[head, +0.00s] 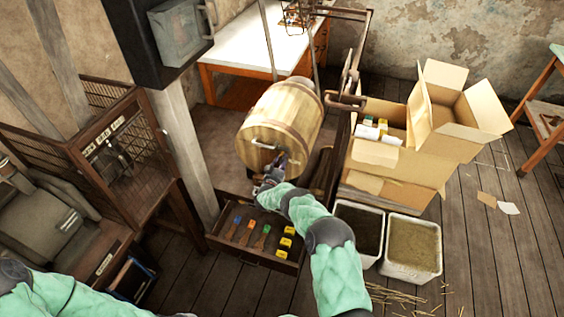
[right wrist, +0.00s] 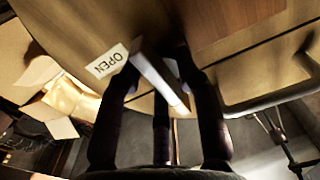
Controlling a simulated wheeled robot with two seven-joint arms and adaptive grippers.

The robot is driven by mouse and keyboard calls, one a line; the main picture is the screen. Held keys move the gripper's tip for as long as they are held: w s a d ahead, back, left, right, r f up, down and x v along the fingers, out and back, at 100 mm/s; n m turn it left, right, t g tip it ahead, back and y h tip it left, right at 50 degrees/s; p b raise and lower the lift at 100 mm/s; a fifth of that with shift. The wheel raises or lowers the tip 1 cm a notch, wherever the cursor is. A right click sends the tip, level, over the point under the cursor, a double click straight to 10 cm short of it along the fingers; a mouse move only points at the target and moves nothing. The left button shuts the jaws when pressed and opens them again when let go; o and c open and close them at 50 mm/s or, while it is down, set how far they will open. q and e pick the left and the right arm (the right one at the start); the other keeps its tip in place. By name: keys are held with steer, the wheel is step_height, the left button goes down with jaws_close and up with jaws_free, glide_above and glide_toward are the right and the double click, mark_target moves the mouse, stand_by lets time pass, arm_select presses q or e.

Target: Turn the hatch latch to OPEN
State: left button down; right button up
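The wooden barrel-shaped press body (head: 283,115) lies tilted in the middle of the head view. My right gripper (head: 275,170) is at the lower part of its front face, and the latch is hidden behind it there. In the right wrist view, the pale bar of the latch (right wrist: 158,72) runs between the dark fingers of my right gripper (right wrist: 157,65). The fingers stand on either side of the bar; whether they press on it is unclear. My left gripper is out of view.
An open drawer (head: 213,238) with brushes and yellow blocks lies below the barrel. Two bins, one dark (head: 359,226) and one pale (head: 412,246), and open cardboard boxes (head: 390,178) stand to the right. A wooden post (head: 186,150) stands to the left.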

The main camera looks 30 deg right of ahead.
steer(key=shift+d, duration=0.1)
steer(key=m+b, duration=0.3)
steer(key=m, duration=0.1)
steer(key=shift+f, duration=0.15)
steer(key=m+b, duration=0.4)
steer(key=m, duration=0.1)
steer(key=shift+w, duration=0.1)
steer(key=m+b, duration=0.1)
steer(key=m, duration=0.1)
steer(key=m+b, duration=0.2)
steer(key=m, duration=0.1)
steer(key=shift+w+a+b, duration=0.1)
steer(key=shift+a+b, duration=0.1)
steer(key=shift+b, duration=0.1)
steer(key=shift+m+b, duration=0.95)
steer(key=shift+m, duration=0.55)
steer(key=shift+w+a+r+m+b, duration=0.15)
steer(key=shift+r+m+b, duration=0.1)
steer(key=shift+m+b, duration=0.25)
